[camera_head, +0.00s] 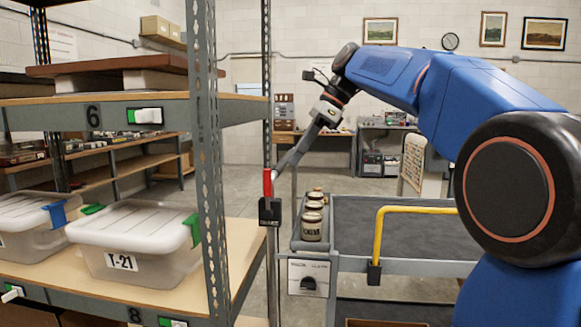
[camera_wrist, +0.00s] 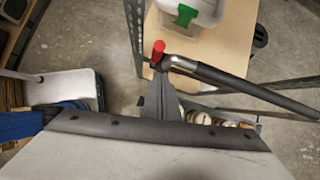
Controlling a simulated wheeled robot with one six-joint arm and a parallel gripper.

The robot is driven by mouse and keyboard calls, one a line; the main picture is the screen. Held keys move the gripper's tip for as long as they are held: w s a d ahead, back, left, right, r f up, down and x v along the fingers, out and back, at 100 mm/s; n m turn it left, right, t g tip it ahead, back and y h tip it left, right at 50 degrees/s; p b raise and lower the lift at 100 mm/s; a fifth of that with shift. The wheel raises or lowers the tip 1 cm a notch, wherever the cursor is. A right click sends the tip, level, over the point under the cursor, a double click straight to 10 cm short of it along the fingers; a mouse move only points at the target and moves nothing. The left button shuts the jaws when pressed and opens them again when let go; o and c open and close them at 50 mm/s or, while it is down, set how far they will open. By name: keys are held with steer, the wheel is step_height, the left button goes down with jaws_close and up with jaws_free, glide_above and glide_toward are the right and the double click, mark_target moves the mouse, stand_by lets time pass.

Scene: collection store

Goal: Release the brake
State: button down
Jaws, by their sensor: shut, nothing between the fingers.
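A red lever grip (camera_head: 267,183) stands upright above a small black labelled block (camera_head: 269,211) at the cart's left end, near the shelf post. In the wrist view its red end (camera_wrist: 158,50) shows beside a dark bar (camera_wrist: 240,85) with a shiny metal end; I cannot tell how they join. My gripper (camera_head: 275,173) reaches down from the right with its fingers shut and empty, the tips at or very near the red grip. In the wrist view my gripper (camera_wrist: 157,75) lies just below the red end. I cannot tell whether they touch.
The grey cart (camera_head: 390,267) carries several jars (camera_head: 312,222) and a yellow bent handle (camera_head: 415,210). A white panel with a dark knob (camera_head: 308,277) is on its front. The shelf rack post (camera_head: 208,160) and a lidded tub (camera_head: 135,245) stand close on the left.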

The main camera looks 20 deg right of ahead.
step_height(320, 180, up, 6)
steer(key=d, duration=0.2)
steer(key=shift+s+r, duration=0.2)
stand_by(0.3)
